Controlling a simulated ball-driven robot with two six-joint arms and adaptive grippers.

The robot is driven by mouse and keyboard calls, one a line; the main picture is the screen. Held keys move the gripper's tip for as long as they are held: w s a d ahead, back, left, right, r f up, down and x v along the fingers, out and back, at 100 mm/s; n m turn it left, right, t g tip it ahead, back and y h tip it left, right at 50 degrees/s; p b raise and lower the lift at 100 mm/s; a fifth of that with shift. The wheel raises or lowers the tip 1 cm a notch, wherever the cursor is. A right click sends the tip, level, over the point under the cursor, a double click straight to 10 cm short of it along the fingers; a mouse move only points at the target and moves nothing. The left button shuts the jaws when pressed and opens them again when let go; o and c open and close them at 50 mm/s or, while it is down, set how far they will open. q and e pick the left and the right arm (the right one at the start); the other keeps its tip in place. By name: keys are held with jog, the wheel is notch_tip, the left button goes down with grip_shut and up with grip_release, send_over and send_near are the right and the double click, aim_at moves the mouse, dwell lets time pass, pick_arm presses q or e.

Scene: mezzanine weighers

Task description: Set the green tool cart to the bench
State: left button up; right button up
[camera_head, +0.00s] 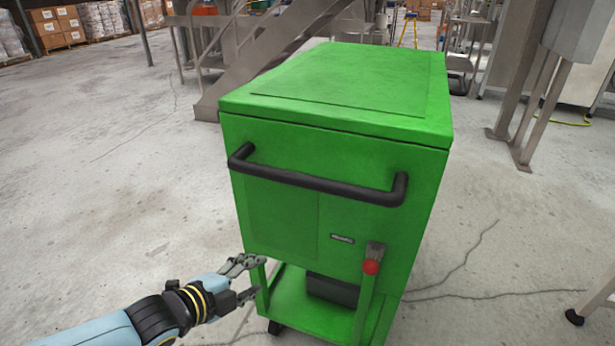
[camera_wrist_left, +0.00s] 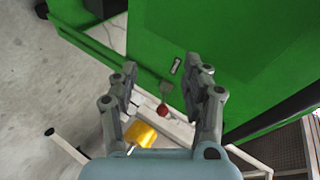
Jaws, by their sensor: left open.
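The green tool cart (camera_head: 340,90) stands upright in the middle of the head view, with a black bar handle (camera_head: 310,186) across its near face. A lever with a red knob (camera_head: 371,267) is at its lower right. The red knob (camera_wrist_left: 162,110) and green side (camera_wrist_left: 250,50) also show in the left wrist view. My left gripper (camera_head: 254,278) is open and empty at the cart's lower left, below the handle; its fingers (camera_wrist_left: 162,75) are apart in the wrist view. I cannot tell whether it touches the cart. Which piece is the bench is unclear.
A metal stair (camera_head: 265,60) and steel tables (camera_head: 470,22) stand behind the cart. A grey post (camera_head: 530,85) stands at the right. A caster-footed leg (camera_head: 592,298) is at the lower right edge. The concrete floor at left is clear.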

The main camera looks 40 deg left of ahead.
aim_at(300, 184)
pick_arm(q)
jog(key=w+d+r+m+t+h+p, duration=0.1)
jog(key=w+d+r+m+t+p, duration=0.1)
jog(key=r, duration=0.8)
jog(key=w+d+r+m+t+h+p, duration=0.1)
jog(key=r+m, duration=0.1)
jog(key=r, duration=0.8)
jog(key=shift+h, duration=0.3)
jog(key=p+x, duration=0.3)
jog(key=x, duration=0.2)
jog(key=shift+w+a+f+p, duration=0.1)
jog(key=shift+w+p, duration=0.15)
jog(key=shift+p, duration=0.1)
jog(key=shift+f+x, duration=0.15)
jog(key=shift+x, duration=1)
jog(key=shift+f+x, duration=0.15)
jog(key=shift+x, duration=1.05)
pick_arm(e)
notch_tip(300, 184, up, 8)
jog(key=w, duration=0.1)
jog(key=shift+w+d+r, duration=0.15)
jog(key=shift+w+d, duration=0.05)
jog(key=shift+d, duration=0.05)
pick_arm(q)
jog(key=shift+c, duration=0.3)
jog(key=shift+s, duration=0.1)
grip_shut()
